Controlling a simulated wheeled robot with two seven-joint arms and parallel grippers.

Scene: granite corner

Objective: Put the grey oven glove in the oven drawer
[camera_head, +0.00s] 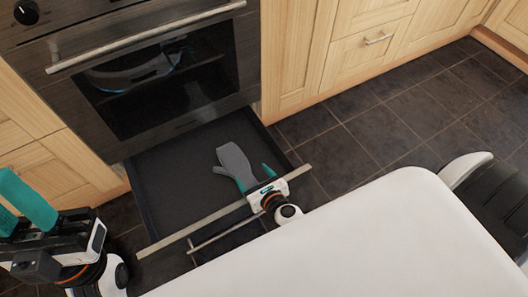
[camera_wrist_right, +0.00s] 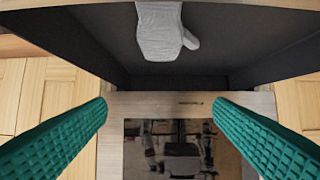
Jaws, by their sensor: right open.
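The grey oven glove (camera_head: 235,164) is inside the pulled-out oven drawer (camera_head: 180,195), near its right side, with its lower end close to the drawer's front edge. My right gripper (camera_head: 258,178) is above that front edge, beside the glove's lower end, and its body hides part of this area. In the right wrist view, its two green fingers (camera_wrist_right: 160,135) are wide apart with nothing between them. The glove (camera_wrist_right: 162,32) shows beyond them against the dark drawer interior (camera_wrist_right: 90,50), its end cut off by the frame. My left gripper (camera_head: 28,200) is at the far left, away from the drawer; its opening is unclear.
The oven (camera_head: 150,75) stands above the drawer with its door shut and a long handle (camera_head: 150,42). Wooden cabinets (camera_head: 300,50) flank it. The dark tiled floor (camera_head: 390,130) to the right is clear. A large white surface (camera_head: 380,240) fills the lower front.

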